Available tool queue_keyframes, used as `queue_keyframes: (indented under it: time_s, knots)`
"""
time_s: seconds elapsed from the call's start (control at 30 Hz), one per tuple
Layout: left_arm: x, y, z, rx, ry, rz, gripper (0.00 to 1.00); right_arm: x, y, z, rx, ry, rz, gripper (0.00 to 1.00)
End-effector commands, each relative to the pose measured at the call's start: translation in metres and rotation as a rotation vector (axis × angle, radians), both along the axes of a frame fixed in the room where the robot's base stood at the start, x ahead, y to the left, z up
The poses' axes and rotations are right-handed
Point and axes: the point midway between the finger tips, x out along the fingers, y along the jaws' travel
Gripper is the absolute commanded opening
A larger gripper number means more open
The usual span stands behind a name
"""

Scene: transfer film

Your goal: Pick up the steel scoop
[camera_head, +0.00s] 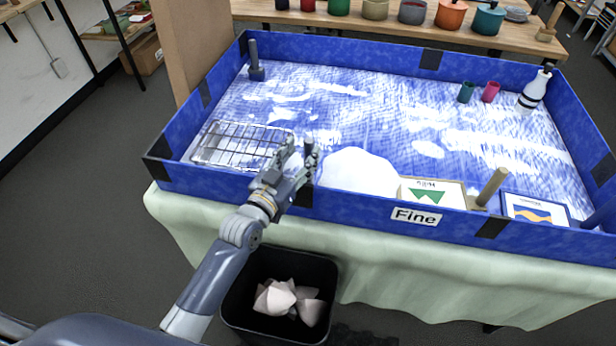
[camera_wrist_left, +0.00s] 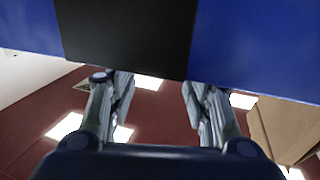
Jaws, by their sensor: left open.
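I cannot pick out the steel scoop for certain in either view. A small dark upright piece (camera_head: 309,146) shows at my left gripper's fingers, and I cannot tell whether it is a handle or part of the gripper. My left gripper (camera_head: 297,160) is open at the near wall of the blue tray (camera_head: 360,207), between the wire rack and a white mound. In the wrist view its two fingers (camera_wrist_left: 160,95) are spread with nothing seen between them. The tray wall with black tape (camera_wrist_left: 125,35) lies across the top. My right gripper is not in view.
Inside the tray are a wire rack (camera_head: 240,146), a white mound (camera_head: 357,172), a grey upright-handled tool (camera_head: 255,66), two cups (camera_head: 466,92) (camera_head: 491,92), a white bottle (camera_head: 535,90) and picture cards (camera_head: 435,191). A black bin (camera_head: 240,310) stands below my forearm. The tray's middle is mostly clear.

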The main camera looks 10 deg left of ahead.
Motion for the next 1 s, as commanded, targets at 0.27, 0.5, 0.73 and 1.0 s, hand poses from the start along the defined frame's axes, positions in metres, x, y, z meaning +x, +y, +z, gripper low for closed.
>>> queue_keyframes:
  time_s: [0.27,0.5,0.73,1.0]
  knots:
    - [0.033,-0.01,0.0,-0.001,-0.002,0.0,0.46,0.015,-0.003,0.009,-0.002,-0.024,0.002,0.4]
    - [0.046,-0.014,-0.002,0.001,0.0,0.0,0.46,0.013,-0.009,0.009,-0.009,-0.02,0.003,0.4]
    - [0.046,-0.013,-0.002,0.001,0.0,0.0,0.37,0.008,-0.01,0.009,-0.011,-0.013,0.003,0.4]
    - [0.046,-0.013,-0.002,0.0,0.0,0.0,0.0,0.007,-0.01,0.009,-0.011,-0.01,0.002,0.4]
